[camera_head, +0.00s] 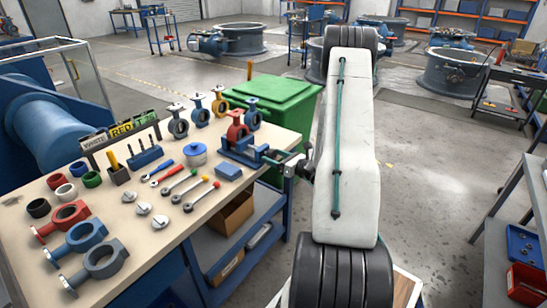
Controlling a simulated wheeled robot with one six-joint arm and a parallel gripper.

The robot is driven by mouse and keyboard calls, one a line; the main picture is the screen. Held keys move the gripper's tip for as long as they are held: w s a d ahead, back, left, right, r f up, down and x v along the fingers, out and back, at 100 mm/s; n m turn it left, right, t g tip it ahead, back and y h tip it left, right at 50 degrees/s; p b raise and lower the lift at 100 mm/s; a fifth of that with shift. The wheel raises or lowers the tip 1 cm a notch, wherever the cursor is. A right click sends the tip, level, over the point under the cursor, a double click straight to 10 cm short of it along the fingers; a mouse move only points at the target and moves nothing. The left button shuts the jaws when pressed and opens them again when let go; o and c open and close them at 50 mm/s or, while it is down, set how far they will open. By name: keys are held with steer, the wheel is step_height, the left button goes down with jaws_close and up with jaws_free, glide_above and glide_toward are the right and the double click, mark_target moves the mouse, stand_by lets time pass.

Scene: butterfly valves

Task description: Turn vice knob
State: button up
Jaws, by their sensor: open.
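The blue vice (240,155) sits at the right end of the workbench with a red butterfly valve (237,130) upright in it. Its screw end with the knob (289,167) points right, past the bench edge. My gripper (299,165) is small and partly hidden behind my pale arm link. It is open, at the knob end of the vice. I cannot tell whether its fingers touch the knob or lie around it.
A green bin (285,100) stands behind the vice. A shelf with blue and red trays (525,245) is at the right. Open floor (430,190) lies right of my arm.

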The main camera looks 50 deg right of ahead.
steer(key=shift+w, duration=0.35)
steer(key=c, duration=1)
steer(key=shift+n, duration=0.3)
